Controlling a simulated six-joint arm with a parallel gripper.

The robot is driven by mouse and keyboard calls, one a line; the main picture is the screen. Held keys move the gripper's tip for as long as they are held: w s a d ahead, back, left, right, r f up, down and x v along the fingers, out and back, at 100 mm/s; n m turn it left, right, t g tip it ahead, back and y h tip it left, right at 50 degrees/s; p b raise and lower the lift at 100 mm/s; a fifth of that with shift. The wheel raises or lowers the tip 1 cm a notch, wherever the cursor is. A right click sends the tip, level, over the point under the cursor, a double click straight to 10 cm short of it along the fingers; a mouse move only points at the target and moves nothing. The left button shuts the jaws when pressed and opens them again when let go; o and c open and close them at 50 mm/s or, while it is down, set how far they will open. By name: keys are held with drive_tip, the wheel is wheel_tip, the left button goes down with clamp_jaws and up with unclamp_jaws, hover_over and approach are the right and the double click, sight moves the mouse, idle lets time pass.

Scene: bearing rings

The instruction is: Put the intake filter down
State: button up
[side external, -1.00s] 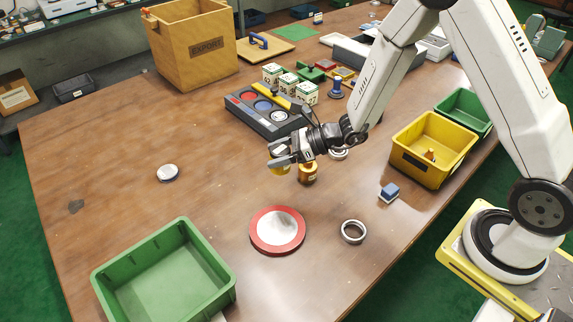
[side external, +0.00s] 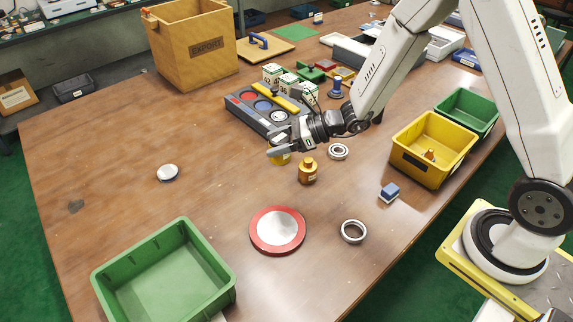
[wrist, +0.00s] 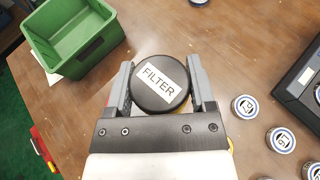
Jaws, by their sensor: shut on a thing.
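The intake filter (wrist: 160,84) is a round cylinder with a dark cap and a white FILTER label, seen from above in the wrist view. My gripper (wrist: 160,92) is shut on it, one finger on each side. Only a yellow part of the filter (side external: 281,159) shows there below the fingers. I cannot tell whether its underside touches the table.
An amber bottle (side external: 307,171) stands close to the right of the filter, with a bearing ring (side external: 339,151) beyond. A red-rimmed disc (side external: 277,230), another ring (side external: 353,231) and a green bin (side external: 165,275) are nearer. The table left of my gripper is mostly clear, save a small tin (side external: 168,172).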

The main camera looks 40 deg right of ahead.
drive_tip(key=shift+s+a+r, duration=0.1)
drive_tip(key=shift+a+r, duration=0.15)
drive_tip(key=shift+r, duration=0.65)
drive_tip(key=s+a+n+g+y, duration=0.3)
drive_tip(key=s+a+n+g, duration=0.55)
drive_tip(key=s+a, duration=1.2)
wheel_tip(320, 180, down, 10)
drive_tip(key=w+a, duration=0.1)
drive_tip(key=w, duration=0.1)
drive_tip(key=shift+a, duration=0.3)
drive_tip(key=shift+m, duration=0.25)
drive_tip(key=shift+w+f, duration=0.1)
drive_tip(key=shift+f, duration=2.05)
drive_tip(key=shift+f, duration=0.1)
drive_tip(key=shift+f, duration=1.7)
